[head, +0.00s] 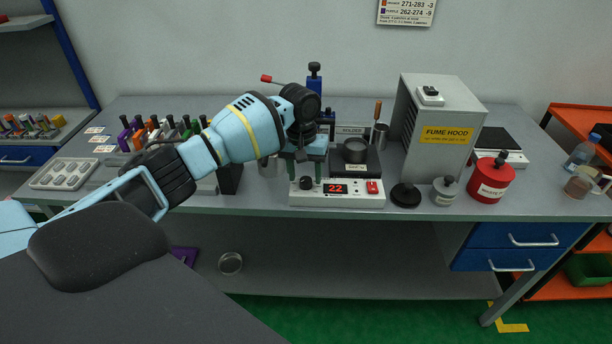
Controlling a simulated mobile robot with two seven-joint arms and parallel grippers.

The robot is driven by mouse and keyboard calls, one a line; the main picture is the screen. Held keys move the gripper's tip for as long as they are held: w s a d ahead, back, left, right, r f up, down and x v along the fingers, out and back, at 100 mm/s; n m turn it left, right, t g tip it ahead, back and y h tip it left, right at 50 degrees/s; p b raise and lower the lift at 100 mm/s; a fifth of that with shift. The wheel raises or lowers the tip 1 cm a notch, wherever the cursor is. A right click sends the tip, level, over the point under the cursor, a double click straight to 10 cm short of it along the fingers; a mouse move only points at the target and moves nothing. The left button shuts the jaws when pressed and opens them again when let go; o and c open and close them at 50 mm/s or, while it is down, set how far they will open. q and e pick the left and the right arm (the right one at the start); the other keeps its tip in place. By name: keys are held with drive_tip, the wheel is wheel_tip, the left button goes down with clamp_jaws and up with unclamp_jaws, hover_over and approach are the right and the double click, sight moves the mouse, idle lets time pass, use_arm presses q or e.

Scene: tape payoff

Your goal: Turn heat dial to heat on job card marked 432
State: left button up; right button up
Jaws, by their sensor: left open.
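A white heating unit (345,199) stands near the front of the bench, and its red display (335,188) reads 22. Its black heat dial (306,184) is at the left of the front panel, with a red switch (373,187) at the right end. My left gripper (305,174) points down at the dial, open, with one finger to each side of it in the picture. I cannot tell whether the fingers touch it. Small white cards (98,139) lie at the left of the bench; their writing is too small to read, so I cannot pick out 432. My right gripper is out of view.
A dark pot (355,150) sits behind the display. To the right are a black knobbed disc (405,195), a grey weight-like pot (445,191), a red container (491,180) and the fume hood (446,135). A rack of coloured handles (160,131) and a pale tray (64,174) are left.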

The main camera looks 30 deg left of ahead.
use_arm(q)
drive_tip(key=shift+f, duration=0.55)
drive_tip(key=c, duration=1)
